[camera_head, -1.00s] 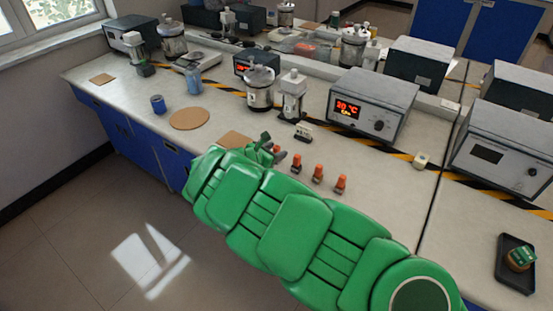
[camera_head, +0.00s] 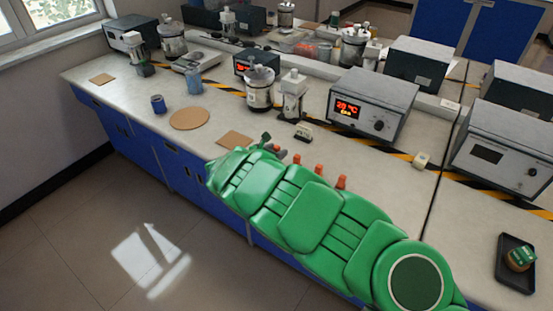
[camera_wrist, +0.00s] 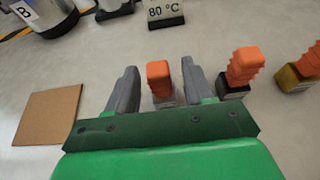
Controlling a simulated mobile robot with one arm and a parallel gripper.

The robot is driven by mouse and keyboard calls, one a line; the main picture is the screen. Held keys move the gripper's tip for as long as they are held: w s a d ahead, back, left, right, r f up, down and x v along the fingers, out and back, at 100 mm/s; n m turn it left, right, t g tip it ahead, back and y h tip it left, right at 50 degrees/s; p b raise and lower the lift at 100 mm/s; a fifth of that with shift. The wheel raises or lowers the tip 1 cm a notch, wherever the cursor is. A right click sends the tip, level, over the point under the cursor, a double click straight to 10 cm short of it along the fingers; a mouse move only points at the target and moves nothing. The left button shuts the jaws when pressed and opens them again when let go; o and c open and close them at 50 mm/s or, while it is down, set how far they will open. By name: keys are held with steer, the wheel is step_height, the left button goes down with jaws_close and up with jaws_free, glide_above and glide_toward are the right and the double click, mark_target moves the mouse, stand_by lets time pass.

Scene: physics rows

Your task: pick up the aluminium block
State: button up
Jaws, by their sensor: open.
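Several small blocks with ribbed orange tops stand in a row on the bench. One with a grey, metallic-looking base (camera_wrist: 160,80), which seems to be the aluminium block, stands upright between the fingers of my gripper (camera_wrist: 159,68) in the wrist view. My gripper is open, one finger on each side of it; I see no clear contact. To its right stand a dark-based block (camera_wrist: 240,68) and a brass-coloured one (camera_wrist: 300,72). In the head view my gripper (camera_head: 272,144) is at the left end of the row and mostly hides the grey-based block.
An 80 °C sign (camera_wrist: 163,12) stands behind the blocks. A square cork mat (camera_wrist: 48,115) lies left of my gripper. A heater box (camera_head: 372,104) and a steel vessel (camera_head: 259,90) stand farther back. The neighbouring block is close to my right finger.

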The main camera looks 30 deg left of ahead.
steer(key=shift+x, duration=1.3)
jaws_close()
